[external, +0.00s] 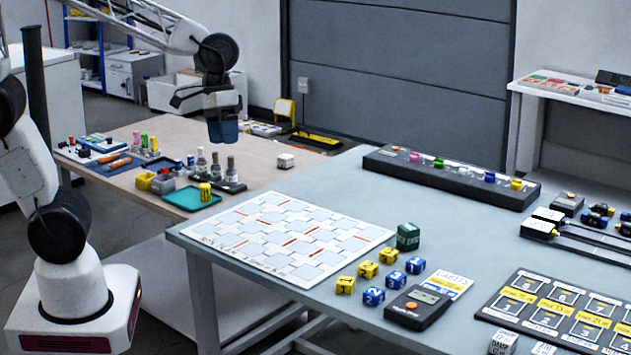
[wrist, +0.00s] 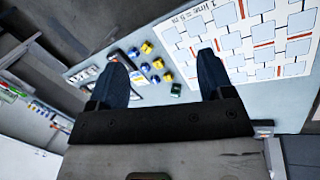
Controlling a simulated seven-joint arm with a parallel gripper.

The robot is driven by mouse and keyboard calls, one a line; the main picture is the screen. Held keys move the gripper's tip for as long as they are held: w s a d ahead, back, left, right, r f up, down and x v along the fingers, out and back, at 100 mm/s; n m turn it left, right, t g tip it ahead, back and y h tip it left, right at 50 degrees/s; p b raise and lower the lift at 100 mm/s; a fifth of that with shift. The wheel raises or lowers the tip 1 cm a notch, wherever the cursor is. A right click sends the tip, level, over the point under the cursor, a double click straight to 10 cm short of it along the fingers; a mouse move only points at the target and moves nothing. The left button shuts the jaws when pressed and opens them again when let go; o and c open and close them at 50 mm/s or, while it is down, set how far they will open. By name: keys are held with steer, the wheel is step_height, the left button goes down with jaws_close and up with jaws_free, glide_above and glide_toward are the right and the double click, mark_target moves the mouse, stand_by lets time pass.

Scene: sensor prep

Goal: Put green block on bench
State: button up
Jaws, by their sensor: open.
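The green block (external: 408,237) is a dark green cube with pale lettering. It stands on the blue-grey table (external: 330,190), beside the right corner of the white grid board. It also shows in the wrist view (wrist: 176,89), between and below my fingertips. My gripper (external: 222,138) is high over the wooden-topped table (external: 260,172), well to the left of the block and apart from it. In the wrist view my gripper (wrist: 162,60) has its two fingers spread with nothing between them. Which of these surfaces is the bench is not clear.
Several yellow and blue number blocks (external: 368,270) stand close to the green block. A black meter (external: 417,308) lies in front. A long dark rack (external: 450,178) stands at the back. Bottles (external: 216,165) crowd the wooden table.

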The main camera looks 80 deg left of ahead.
steer(key=s+m+t+y, duration=0.1)
steer(key=s+m+y, duration=0.2)
steer(key=s, duration=0.9)
steer(key=shift+s+a+m+t, duration=0.25)
steer(key=shift+s+m+t, duration=0.15)
steer(key=shift+m, duration=0.5)
